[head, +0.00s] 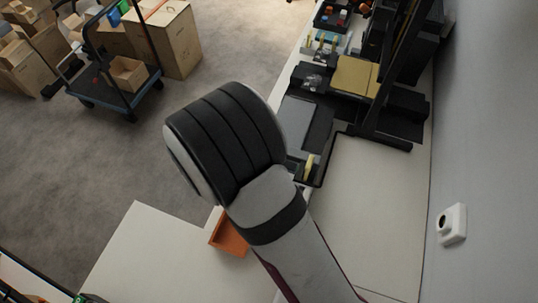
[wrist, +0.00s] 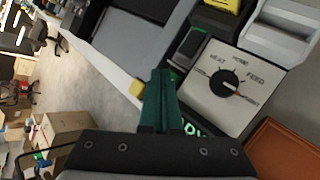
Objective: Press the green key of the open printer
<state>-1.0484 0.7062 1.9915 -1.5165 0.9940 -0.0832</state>
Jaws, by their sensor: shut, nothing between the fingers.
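My gripper (wrist: 160,76) shows in the wrist view as two green fingers pressed together, with nothing between them. Just right of the fingertips is a small dark block with a green-lit top (wrist: 193,43); I cannot tell for sure whether it is the green key. Beside it is a pale panel (wrist: 215,102) with a black dial and lettering including HEAT, HOME, FEED and PRINT. The dial's orange mark points toward PRINT. More green glow shows beside the finger base, partly hidden. In the head view a black-framed machine with a gold plate (head: 355,77), perhaps the printer, stands on the bench. My arm hides my gripper there.
An orange tray (head: 229,237) lies near my arm and also shows in the wrist view (wrist: 284,150). A dark flat tray (head: 305,122) lies on the bench. A wall socket (head: 452,224) is at right. Cartons (head: 172,38) and a cart (head: 118,92) stand on the floor.

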